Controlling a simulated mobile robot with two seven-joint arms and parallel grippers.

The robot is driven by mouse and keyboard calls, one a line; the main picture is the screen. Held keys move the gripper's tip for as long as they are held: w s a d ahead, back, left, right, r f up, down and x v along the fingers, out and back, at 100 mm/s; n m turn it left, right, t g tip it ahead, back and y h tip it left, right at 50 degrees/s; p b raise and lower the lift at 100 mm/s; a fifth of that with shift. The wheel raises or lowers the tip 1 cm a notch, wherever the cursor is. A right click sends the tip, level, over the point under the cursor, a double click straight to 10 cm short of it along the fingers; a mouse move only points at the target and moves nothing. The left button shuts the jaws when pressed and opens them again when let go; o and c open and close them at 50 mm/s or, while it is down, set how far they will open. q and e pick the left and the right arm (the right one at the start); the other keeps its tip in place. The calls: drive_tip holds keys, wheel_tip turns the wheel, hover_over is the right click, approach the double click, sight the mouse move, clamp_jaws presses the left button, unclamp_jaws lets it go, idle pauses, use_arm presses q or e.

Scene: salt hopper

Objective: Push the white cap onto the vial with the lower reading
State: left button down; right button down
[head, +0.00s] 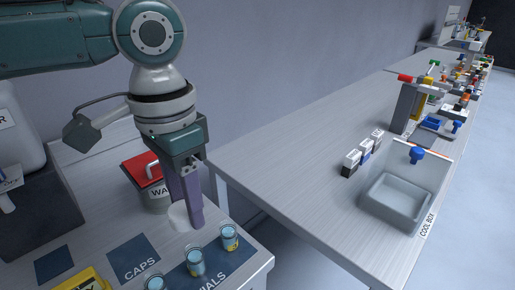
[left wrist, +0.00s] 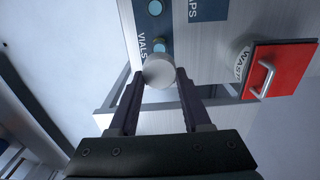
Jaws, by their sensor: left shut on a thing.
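The white cap (head: 179,216) is round. It sits between the fingertips of my left gripper (head: 188,214), above the grey bench. In the left wrist view the cap (left wrist: 159,70) is gripped at the tips of my left gripper (left wrist: 159,76). Three blue vials stand along the dark VIALS mat: a right one (head: 229,238), a middle one (head: 195,263) and a near one (head: 155,283), cut by the frame edge. The gripper is behind and left of the right vial. The readings are too small to tell. My right gripper is not in view.
A waste bin with a red lid (head: 140,168) stands behind the gripper. An empty CAPS mat (head: 133,258) lies left of the vials. A yellow device (head: 82,281) is at the front left. A second bench right holds a cool box (head: 375,205).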

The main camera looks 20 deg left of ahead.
sight(197, 248)
use_arm(q)
drive_tip(key=shift+r+p, duration=0.2)
drive_tip(key=shift+p, duration=0.2)
drive_tip(key=shift+f+b, duration=1.8)
drive_tip(key=shift+f, duration=1.3)
drive_tip(key=shift+p, duration=0.45)
drive_tip(key=shift+p, duration=0.35)
drive_tip(key=shift+p, duration=0.4)
drive_tip(key=shift+f+b, duration=0.9)
drive_tip(key=shift+f, duration=0.65)
